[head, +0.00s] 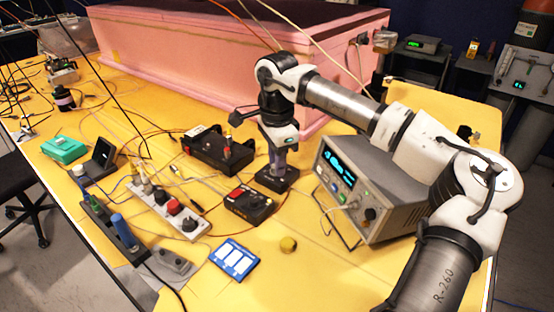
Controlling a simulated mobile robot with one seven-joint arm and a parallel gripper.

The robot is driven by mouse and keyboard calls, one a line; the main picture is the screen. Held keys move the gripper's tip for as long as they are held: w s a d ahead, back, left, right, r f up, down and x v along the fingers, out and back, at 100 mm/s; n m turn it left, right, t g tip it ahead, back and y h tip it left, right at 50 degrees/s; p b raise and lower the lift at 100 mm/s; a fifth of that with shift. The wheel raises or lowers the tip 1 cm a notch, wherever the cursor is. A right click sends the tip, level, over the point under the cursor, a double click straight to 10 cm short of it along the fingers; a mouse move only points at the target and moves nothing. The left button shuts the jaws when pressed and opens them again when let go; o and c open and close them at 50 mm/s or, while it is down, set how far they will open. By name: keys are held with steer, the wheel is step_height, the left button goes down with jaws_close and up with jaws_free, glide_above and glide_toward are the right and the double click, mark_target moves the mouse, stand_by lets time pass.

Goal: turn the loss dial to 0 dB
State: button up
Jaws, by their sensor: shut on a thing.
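In the head view my gripper (277,163) points straight down over a small black box (275,182) on the yellow table. Its fingers are shut on a knob on top of this box, seemingly the loss dial. The knob is mostly hidden between the fingers. The dial's markings and its present setting are too small and covered to read.
A grey instrument (370,190) with a lit blue screen stands close to the right. A black box with a red button (249,203) and a black unit (217,150) stand to the left, with cables around. The pink foam enclosure (200,60) is behind.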

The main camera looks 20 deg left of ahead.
steer(key=shift+r+n, duration=0.1)
steer(key=shift+n, duration=0.5)
steer(key=o, duration=1)
step_height(320, 180, up, 14)
steer(key=b, duration=0.1)
